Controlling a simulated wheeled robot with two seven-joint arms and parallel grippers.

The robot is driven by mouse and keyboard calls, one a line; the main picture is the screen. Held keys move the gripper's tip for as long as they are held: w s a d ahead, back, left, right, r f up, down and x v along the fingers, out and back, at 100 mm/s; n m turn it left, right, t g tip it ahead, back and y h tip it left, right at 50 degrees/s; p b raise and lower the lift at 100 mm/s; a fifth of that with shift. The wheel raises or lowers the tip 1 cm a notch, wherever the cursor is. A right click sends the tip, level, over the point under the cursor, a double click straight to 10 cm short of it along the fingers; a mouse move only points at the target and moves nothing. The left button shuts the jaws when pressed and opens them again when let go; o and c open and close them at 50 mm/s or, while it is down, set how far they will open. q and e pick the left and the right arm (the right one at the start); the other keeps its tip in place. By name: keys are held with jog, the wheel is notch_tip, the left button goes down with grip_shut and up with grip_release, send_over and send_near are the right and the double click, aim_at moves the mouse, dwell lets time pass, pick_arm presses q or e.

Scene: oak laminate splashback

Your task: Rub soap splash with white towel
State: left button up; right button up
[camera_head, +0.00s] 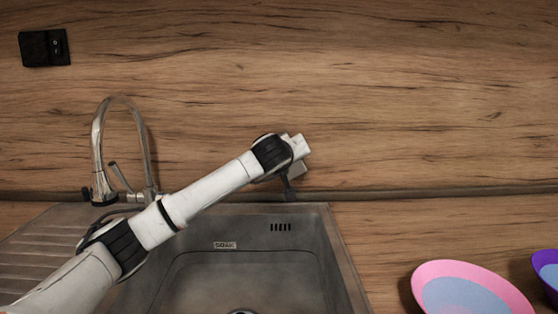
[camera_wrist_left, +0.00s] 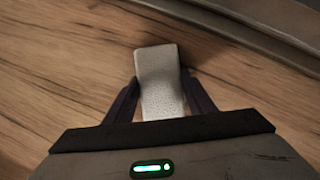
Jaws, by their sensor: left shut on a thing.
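My left gripper (camera_wrist_left: 161,86) is shut on a small white block-shaped thing with a speckled surface, which I take to be the white towel (camera_wrist_left: 158,70). Its two dark fingers sit on either side of the towel. In the head view my left arm reaches from the lower left across the sink, and its wrist end is in front of the wood splashback (camera_head: 400,90). The fingers and towel are hard to make out there. I cannot make out a soap splash in either view. My right gripper is not in view.
A metal sink (camera_head: 335,255) lies below my arm, with a curved chrome faucet (camera_head: 97,135) at its left rear. A pink-rimmed bowl (camera_head: 425,270) and a purple-rimmed one (camera_head: 540,262) stand on the right counter. A black socket (camera_head: 45,47) is on the wall.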

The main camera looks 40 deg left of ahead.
pick_arm(q)
jog(key=shift+w+d+r, duration=0.1)
jog(key=shift+w+d, duration=0.4)
jog(key=shift+s+a, duration=0.5)
jog(key=shift+a, duration=0.05)
jog(key=shift+s+a+b, duration=0.8)
jog(key=shift+s+a, duration=2.2)
jog(key=shift+a, duration=0.55)
jog(key=shift+w+d+p, duration=0.7)
jog(key=shift+w+d, duration=0.75)
jog(key=shift+d, duration=0.3)
jog(key=shift+w+d+p, duration=0.65)
jog(key=shift+w+d, duration=0.75)
jog(key=shift+d, duration=0.3)
jog(key=shift+w+d, duration=0.65)
jog(key=shift+d, duration=0.1)
jog(key=s+a, duration=0.4)
jog(key=a, duration=0.1)
jog(key=shift+s+a+b, duration=0.3)
jog(key=shift+s+b, duration=0.1)
jog(key=shift+b, duration=0.05)
